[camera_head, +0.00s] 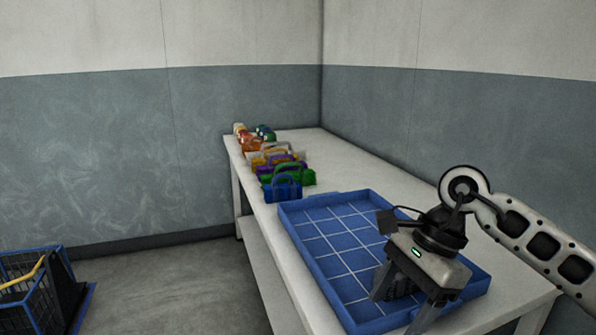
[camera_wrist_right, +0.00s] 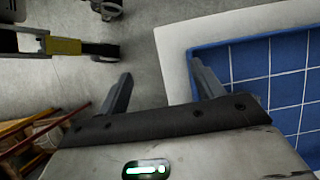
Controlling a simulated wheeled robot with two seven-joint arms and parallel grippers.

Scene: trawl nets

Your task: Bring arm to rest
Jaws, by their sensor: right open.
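My right gripper (camera_head: 402,306) comes in from the right in the head view. It hangs above the near part of the blue gridded tray (camera_head: 330,240), pointing down, with its two fingers apart. In the right wrist view my right gripper (camera_wrist_right: 161,74) shows nothing between its fingers, only floor and the table's edge beyond them. The tray (camera_wrist_right: 268,72) lies to the right in that view. The tray's visible cells are empty; my gripper hides part of it. My left gripper is not in view.
The white table (camera_head: 350,157) runs along the right wall. Several coloured handled items (camera_head: 283,187) stand in a row at its far end. A blue-rimmed wire basket (camera_head: 38,290) is on the floor at left. Floor between basket and table is clear.

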